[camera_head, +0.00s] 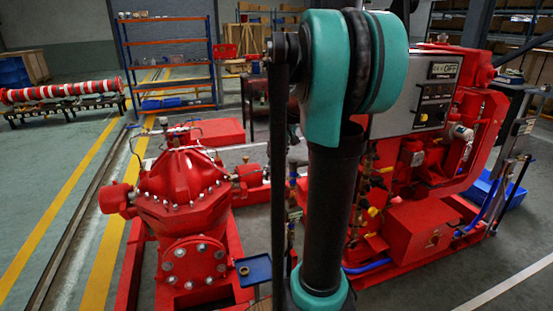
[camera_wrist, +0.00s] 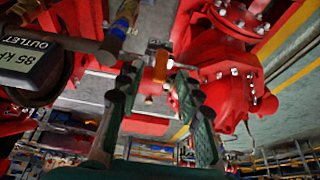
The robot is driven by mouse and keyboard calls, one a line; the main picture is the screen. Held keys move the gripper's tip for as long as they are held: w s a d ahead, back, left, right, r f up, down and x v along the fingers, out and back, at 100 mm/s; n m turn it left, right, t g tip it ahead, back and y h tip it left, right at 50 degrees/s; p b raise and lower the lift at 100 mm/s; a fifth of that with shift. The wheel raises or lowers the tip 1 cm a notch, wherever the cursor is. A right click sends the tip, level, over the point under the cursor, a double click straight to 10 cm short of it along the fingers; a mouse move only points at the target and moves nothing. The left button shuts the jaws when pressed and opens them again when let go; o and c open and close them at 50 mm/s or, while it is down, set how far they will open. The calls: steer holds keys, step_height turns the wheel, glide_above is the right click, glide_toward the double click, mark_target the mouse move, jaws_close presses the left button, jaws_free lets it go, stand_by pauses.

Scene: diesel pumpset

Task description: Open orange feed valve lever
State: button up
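A small orange lever (camera_wrist: 161,65) shows in the wrist view on a metal valve fitting (camera_wrist: 153,47), in the upper middle. My gripper (camera_wrist: 157,82) is open, with one dark-green finger on each side below the lever. The lever appears in the gap between the fingertips. I cannot tell whether either finger touches it, and nothing is clearly held. In the head view my teal and black arm covers the middle, and my gripper and the lever cannot be made out there.
An outlet gauge (camera_wrist: 32,62) and pipe stand close left in the wrist view. Red pump casing (camera_wrist: 222,95) is close right. The head view shows the red pump (camera_head: 180,190) left, the control panel (camera_head: 425,95) right, and open floor at far left.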

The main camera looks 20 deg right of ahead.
mark_target(277, 156)
steer(key=shift+x, duration=1.5)
jaws_close()
